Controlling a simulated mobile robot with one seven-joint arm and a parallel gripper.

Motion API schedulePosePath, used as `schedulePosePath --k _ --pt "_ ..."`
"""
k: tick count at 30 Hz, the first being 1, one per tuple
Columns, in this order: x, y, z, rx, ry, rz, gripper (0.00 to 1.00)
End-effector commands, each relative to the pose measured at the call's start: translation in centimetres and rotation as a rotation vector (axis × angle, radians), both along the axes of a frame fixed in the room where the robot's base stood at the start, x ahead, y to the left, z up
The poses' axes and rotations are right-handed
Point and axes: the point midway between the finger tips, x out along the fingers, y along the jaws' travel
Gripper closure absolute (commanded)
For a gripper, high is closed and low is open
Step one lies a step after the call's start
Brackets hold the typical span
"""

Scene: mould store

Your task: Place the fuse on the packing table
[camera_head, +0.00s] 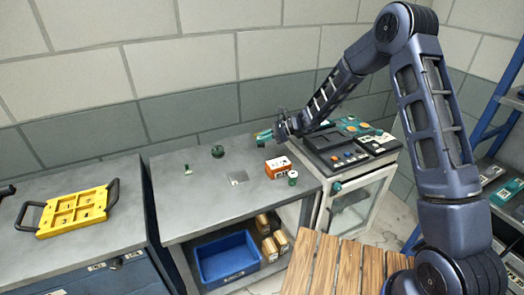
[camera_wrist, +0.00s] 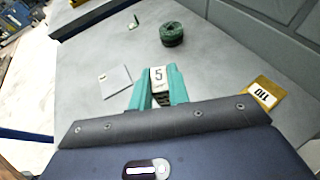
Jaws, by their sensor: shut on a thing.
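My gripper (camera_wrist: 158,78) has teal fingers shut on a small white piece marked "5", which I take to be the fuse (camera_wrist: 158,74). Its lower part looks dark between the fingers. In the head view my gripper (camera_head: 265,133) is over the back right of a grey table (camera_head: 205,200), near the wall; the fuse is too small to make out there. The wrist view shows the grey tabletop (camera_wrist: 90,55) beyond the fingers. I cannot tell which surface is the packing table, nor the exact height of the fuse above this one.
On the grey table are a dark green roll (camera_head: 217,151), a small green piece (camera_head: 187,170), a pale square plate (camera_head: 237,178), an orange-white box (camera_head: 278,167) and a small can (camera_head: 292,178). A yellow block marked "110" (camera_wrist: 262,92) lies close. A yellow tray (camera_head: 75,212) sits left.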

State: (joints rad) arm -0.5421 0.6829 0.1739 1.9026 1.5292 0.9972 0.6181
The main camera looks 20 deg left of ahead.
Motion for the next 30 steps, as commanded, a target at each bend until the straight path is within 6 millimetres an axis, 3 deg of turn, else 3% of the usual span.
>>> schedulePosePath --k 10,18,27,28,30 --pt "0.0 0.0 -2.6 -0.001 0.002 -0.001 1.0" --pt "0.0 0.0 -5.9 0.0 0.0 0.001 1.0" --pt "0.0 0.0 -6.1 0.0 0.0 0.0 1.0" --pt "0.0 0.0 -6.1 0.0 0.0 0.0 0.8" --pt "0.0 0.0 -6.1 0.0 0.0 0.0 0.67"
